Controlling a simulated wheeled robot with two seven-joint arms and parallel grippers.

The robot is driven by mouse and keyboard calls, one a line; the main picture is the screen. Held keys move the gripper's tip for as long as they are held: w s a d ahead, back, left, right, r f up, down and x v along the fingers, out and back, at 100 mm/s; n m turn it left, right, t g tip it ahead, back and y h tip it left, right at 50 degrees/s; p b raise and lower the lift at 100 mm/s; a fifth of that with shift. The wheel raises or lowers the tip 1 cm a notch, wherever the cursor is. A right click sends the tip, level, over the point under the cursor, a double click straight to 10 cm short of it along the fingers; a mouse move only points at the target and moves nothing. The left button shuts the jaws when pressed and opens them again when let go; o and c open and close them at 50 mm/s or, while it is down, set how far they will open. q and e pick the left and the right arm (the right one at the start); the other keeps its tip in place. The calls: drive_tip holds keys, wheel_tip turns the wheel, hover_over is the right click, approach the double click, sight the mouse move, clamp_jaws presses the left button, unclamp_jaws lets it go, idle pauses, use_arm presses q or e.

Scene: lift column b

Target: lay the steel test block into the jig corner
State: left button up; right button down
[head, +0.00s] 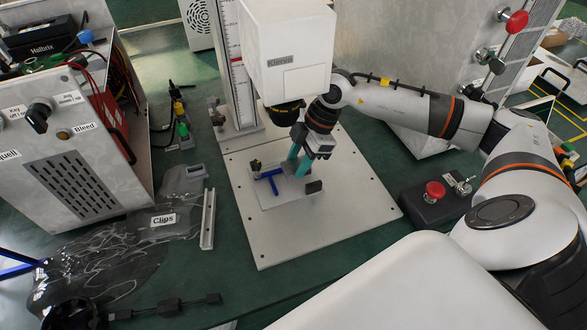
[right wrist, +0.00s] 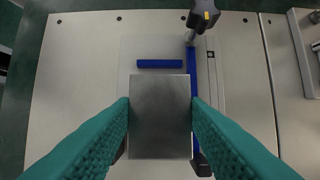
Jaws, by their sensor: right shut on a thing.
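The steel test block (right wrist: 160,115) is a plain grey square-faced piece between the teal fingers of my right gripper, which is shut on it. In the head view my right gripper (head: 298,166) points down over the jig plate (head: 292,193); the block is hardly distinguishable there. The jig corner is made of two blue bars: a short one (right wrist: 160,64) and a longer one (right wrist: 192,85), also visible in the head view (head: 271,178). In the wrist view the block lies below the short bar with a gap and left of the long bar, whose lower part is hidden. My left gripper is out of view.
A black-tipped toggle clamp (right wrist: 204,15) stands by the corner. A white machine head (head: 287,50) hangs close above the jig. A control box with a red button (head: 434,192) is to the right; a grey rail (head: 208,219) and Clips bag (head: 163,220) lie left.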

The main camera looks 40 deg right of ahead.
sight(297, 165)
drive_tip(key=shift+w+a, duration=0.2)
drive_tip(key=shift+a, duration=0.45)
wheel_tip(297, 165, down, 4)
drive_tip(key=b, duration=0.3)
drive_tip(key=shift+r+b, duration=0.15)
drive_tip(key=shift+b, duration=0.2)
drive_tip(key=shift+d+r, duration=0.1)
drive_tip(key=c, duration=0.8)
unclamp_jaws()
drive_tip(key=shift+s, duration=0.15)
drive_tip(key=shift+c, duration=0.2)
drive_tip(key=shift+r, duration=0.1)
